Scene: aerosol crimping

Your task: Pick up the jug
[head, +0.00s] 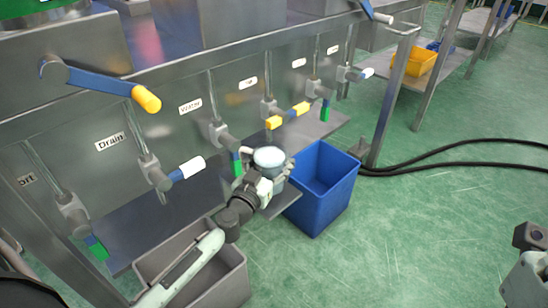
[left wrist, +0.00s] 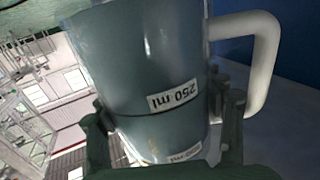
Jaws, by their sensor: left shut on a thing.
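The jug (head: 269,157) is a small grey-blue vessel with a pale round top, in front of the steel panel near the blue bin. In the left wrist view the jug (left wrist: 150,65) fills the middle, with a "250 ml" label and a white handle (left wrist: 262,70) on the right. My left gripper (head: 268,180) is shut on the jug's body, with a dark finger on each side of it in the wrist view. Part of my right arm shows at the lower right edge of the head view; its fingers cannot be made out.
A blue bin (head: 322,210) stands on the green floor just right of the jug. A grey bin (head: 232,285) is below my left arm. A steel shelf (head: 130,235) runs under valves with coloured handles and labels. Black hoses (head: 450,145) lie on the otherwise open floor at right.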

